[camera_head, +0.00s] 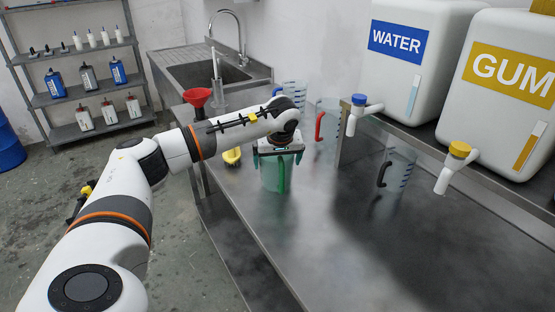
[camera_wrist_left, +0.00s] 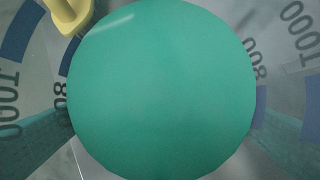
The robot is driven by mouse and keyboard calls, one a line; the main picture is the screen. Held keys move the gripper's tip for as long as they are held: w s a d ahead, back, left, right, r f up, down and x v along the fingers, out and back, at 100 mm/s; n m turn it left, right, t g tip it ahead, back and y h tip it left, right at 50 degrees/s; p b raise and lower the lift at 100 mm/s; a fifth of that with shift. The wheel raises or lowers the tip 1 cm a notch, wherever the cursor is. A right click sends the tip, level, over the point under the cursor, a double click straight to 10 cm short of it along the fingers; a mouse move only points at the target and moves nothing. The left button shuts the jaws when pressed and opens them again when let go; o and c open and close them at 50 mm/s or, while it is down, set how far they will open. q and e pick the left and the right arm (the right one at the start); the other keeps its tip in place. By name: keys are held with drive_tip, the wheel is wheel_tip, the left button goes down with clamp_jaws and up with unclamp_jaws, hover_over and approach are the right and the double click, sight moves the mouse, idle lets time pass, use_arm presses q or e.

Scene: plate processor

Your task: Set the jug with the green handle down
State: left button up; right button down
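The jug with the green handle (camera_head: 270,178) is a clear jug with green contents, upright over the metal counter. Its green handle (camera_head: 282,177) faces the front. I cannot tell whether its base touches the counter. My left gripper (camera_head: 280,158) is right over the jug, its teal fingers on either side of the upper walls, shut on it. In the left wrist view I look straight down into the jug; the round green surface (camera_wrist_left: 160,90) fills the middle, with printed scale marks around it. My right gripper is not in view.
A jug with a red handle (camera_head: 327,122) and one with a black handle (camera_head: 397,172) stand to the right, near the WATER tank (camera_head: 425,70) and GUM tank (camera_head: 500,110). A yellow object (camera_head: 232,156) and red funnel (camera_head: 197,97) are left. The front counter (camera_head: 310,240) is clear.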

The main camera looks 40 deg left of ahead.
use_arm(q)
drive_tip(key=shift+r, duration=0.15)
drive_tip(key=b+v, duration=0.1)
drive_tip(key=v, duration=1.1)
